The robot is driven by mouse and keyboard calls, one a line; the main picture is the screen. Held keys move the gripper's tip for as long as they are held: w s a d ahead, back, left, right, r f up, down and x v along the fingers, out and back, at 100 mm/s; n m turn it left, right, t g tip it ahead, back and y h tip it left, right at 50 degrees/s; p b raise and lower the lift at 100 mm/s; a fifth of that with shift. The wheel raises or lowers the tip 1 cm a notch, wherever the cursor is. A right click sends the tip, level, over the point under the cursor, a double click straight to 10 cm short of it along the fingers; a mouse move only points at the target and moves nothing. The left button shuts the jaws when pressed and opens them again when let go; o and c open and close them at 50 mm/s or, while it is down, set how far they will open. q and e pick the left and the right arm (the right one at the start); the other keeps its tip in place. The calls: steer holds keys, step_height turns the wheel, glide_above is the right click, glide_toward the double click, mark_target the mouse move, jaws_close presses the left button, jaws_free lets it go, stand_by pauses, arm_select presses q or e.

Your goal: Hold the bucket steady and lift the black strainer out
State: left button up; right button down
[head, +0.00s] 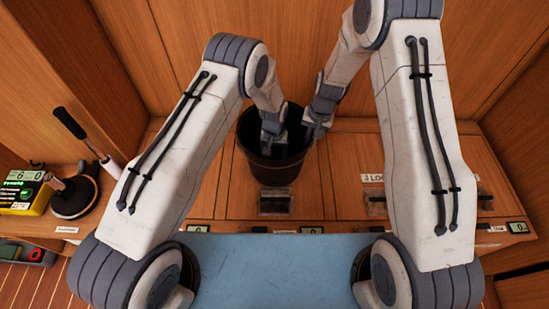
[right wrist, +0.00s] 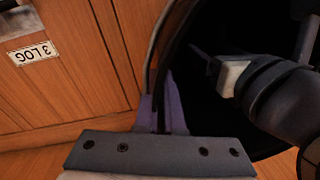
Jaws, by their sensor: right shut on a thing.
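The black bucket (head: 273,173) stands upright on the wooden locker top, at the middle of the head view. My right gripper (head: 314,132) is at the bucket's right rim. In the right wrist view its fingers (right wrist: 161,115) are shut on the bucket's wall, one on each side. My left gripper (head: 268,148) reaches down into the bucket's mouth. It also shows in the right wrist view (right wrist: 212,62), inside the dark opening. I cannot see whether its jaws are open or shut. The black strainer cannot be told apart from the dark inside of the bucket.
A yellow device (head: 22,196) with a green display and a dark round-based object (head: 74,197) with handles stand at the left. Wooden panels close the back and right. A blue-grey surface (head: 276,270) lies in front. The wood left and right of the bucket is mostly clear.

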arm_select(q)
step_height(320, 180, up, 9)
steer(key=shift+f, duration=0.1)
arm_select(e)
steer(key=c, duration=0.9)
jaws_free()
steer(key=shift+c, duration=0.2)
step_height(320, 180, up, 12)
steer(key=d, duration=0.1)
steer(key=shift+s+d, duration=0.15)
steer(key=shift+s, duration=0.05)
